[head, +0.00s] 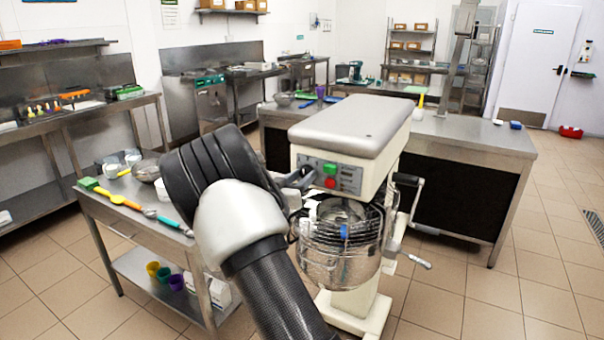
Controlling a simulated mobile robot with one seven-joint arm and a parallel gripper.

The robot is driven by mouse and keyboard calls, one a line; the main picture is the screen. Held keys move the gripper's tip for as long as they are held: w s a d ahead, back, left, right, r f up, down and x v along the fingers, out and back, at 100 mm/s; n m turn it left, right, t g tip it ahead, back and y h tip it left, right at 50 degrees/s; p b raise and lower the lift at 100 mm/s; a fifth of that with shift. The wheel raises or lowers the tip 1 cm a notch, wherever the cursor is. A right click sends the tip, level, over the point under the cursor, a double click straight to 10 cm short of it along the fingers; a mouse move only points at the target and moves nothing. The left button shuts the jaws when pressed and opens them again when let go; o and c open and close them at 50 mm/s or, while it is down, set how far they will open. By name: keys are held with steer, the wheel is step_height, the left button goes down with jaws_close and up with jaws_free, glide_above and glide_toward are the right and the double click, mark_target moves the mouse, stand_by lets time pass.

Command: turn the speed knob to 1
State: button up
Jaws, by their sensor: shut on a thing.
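The planetary mixer (350,132) stands in the middle of the head view, with a grey-topped cream head and a control panel (348,178) on its front. The panel carries a green button (330,169) and a red button (330,183). My gripper (303,175) is at the panel's left end, left of these buttons, reaching in from behind my arm. It is shut on what appears to be the speed knob there. The knob and its pointer are hidden, so its setting cannot be read.
A wire guard and steel bowl (340,255) sit under the mixer head, with a lever (415,195) at its right. A steel table (125,190) with utensils stands at left. A long steel counter (470,135) is behind. Tiled floor at right is mostly free.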

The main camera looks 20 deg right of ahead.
steer(key=n+p, duration=0.3)
steer(key=n, duration=0.1)
steer(key=shift+r, duration=0.2)
steer(key=shift+f+n+p, duration=0.1)
steer(key=shift+n+p, duration=1.1)
steer(key=shift+n, duration=0.3)
steer(key=shift+f, duration=0.1)
steer(key=o, duration=0.9)
steer(key=v, duration=1.7)
steer(key=shift+s+a+b, duration=0.2)
steer(key=shift+b, duration=0.25)
